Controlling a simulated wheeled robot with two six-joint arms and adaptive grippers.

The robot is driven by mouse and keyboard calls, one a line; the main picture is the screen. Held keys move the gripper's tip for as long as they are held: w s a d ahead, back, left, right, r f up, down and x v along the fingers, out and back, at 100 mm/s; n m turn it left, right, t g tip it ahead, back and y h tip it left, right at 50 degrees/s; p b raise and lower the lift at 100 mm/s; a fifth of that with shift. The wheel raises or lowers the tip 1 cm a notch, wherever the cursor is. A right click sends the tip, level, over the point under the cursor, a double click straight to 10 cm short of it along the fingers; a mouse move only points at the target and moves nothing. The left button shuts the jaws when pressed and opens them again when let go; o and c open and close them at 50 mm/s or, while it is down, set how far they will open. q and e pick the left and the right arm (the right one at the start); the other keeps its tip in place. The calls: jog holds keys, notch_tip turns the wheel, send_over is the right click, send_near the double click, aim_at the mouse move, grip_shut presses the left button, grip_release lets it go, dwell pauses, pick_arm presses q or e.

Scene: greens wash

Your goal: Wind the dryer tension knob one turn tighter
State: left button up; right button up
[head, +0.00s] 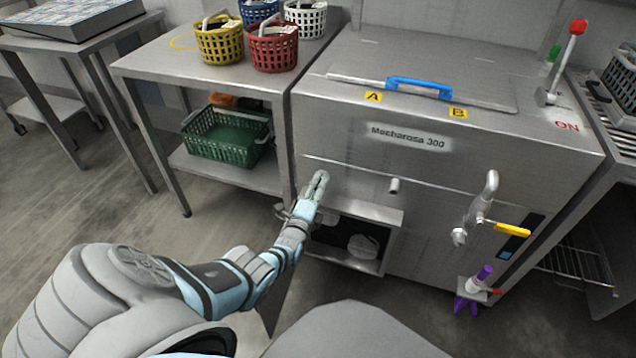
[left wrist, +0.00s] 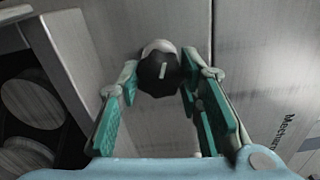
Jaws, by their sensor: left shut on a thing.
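The tension knob (left wrist: 158,76) is a dark, lobed knob with a white mark on its face, on a pale round base against the steel front of the machine. My left gripper (head: 319,183) reaches the front left of the machine. In the left wrist view its two green-padded fingers (left wrist: 160,92) are on either side of the knob and shut on it. In the head view the knob is hidden behind the fingers. The white mark is close to upright, slightly tilted, in the left wrist view. My right gripper is not in view.
The Mecharosa 300 machine (head: 450,165) has a blue-handled lid (head: 420,88), an open lower shelf (head: 345,250), a yellow-handled tap (head: 512,230) and a red-tipped lever (head: 577,28). A steel table (head: 160,65) with several baskets stands to the left. The floor at left is clear.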

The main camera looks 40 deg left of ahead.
pick_arm(q)
jog(key=shift+f+m, duration=0.1)
jog(key=shift+m, duration=0.7)
jog(key=o, duration=1.2)
jog(key=shift+c, duration=0.2)
jog(key=shift+s+d, duration=0.1)
jog(key=shift+s, duration=0.15)
jog(key=v, duration=1.1)
jog(key=shift+s+d, duration=0.15)
jog(key=shift+s, duration=0.05)
